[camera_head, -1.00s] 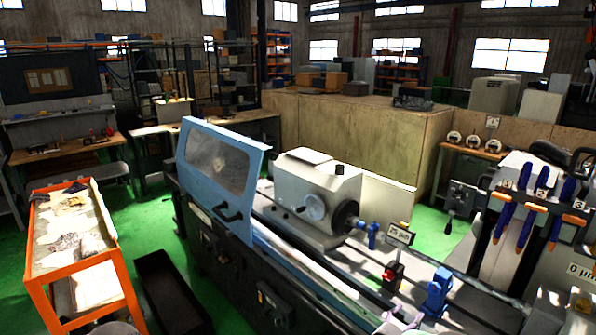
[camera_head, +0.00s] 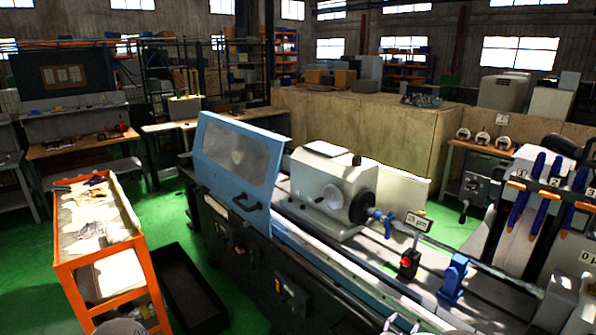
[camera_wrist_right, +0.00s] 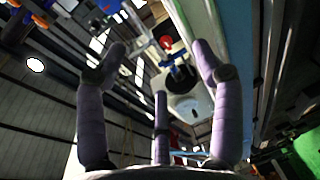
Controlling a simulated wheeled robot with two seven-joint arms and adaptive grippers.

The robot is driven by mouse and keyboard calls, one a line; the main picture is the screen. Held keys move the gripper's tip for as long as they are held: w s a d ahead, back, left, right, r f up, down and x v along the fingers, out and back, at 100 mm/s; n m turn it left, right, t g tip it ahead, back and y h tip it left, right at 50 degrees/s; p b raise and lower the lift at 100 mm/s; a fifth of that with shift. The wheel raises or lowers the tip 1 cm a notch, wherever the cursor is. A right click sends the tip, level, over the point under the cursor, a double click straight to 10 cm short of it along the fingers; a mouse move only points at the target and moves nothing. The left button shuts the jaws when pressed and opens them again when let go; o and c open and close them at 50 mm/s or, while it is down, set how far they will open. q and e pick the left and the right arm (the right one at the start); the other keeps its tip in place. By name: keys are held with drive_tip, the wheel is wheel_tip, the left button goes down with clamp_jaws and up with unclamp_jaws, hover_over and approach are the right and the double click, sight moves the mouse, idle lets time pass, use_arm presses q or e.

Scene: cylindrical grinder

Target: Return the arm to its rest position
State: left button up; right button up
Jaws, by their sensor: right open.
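My right gripper (camera_wrist_right: 158,68) shows in the right wrist view with its purple fingers spread apart and nothing between them. Beyond the fingers are a white machine housing, a blue part and a red part, seen at a steep tilt. In the head view the cylindrical grinder (camera_head: 322,190) stands in the middle with its blue door (camera_head: 238,165) at its left. A pale shape at the bottom edge of the head view may be my right fingertips, but it is too small to tell. My left gripper is in neither view.
An orange cart (camera_head: 148,265) with rags on top stands at the left. A black open bin (camera_head: 190,288) lies on the green floor (camera_head: 170,215) beside it. Blue-handled tools (camera_head: 521,200) hang on a rack at the right. A blue fixture (camera_head: 453,278) stands on the grinder bed.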

drive_tip(key=s+a+f+m+g+y+b, duration=0.1)
drive_tip(key=s+a+f+m+y+b, duration=0.2)
drive_tip(key=f, duration=0.4)
drive_tip(key=s+a+f+g+y+b, duration=0.1)
drive_tip(key=s+a+f+y, duration=0.3)
drive_tip(key=f, duration=0.3)
drive_tip(key=s+a+f+m+g+y+b, duration=0.1)
drive_tip(key=s+a+f+m+y+b, duration=0.15)
drive_tip(key=a+f, duration=0.35)
drive_tip(key=s+a+f+m+g+y+b, duration=0.1)
drive_tip(key=s+a+f+m+g, duration=0.1)
drive_tip(key=s, duration=0.7)
drive_tip(key=s+a+f+m+g+y+b, duration=0.2)
drive_tip(key=s+a+f+g, duration=0.2)
drive_tip(key=s, duration=0.5)
drive_tip(key=s+a+f+m+g+y+b, duration=0.2)
drive_tip(key=s+a+f+g, duration=0.1)
drive_tip(key=s, duration=0.6)
wheel_tip(320, 180, down, 2)
drive_tip(key=shift+s+a+m, duration=0.15)
drive_tip(key=shift+a+m, duration=0.2)
drive_tip(key=shift+a, duration=0.1)
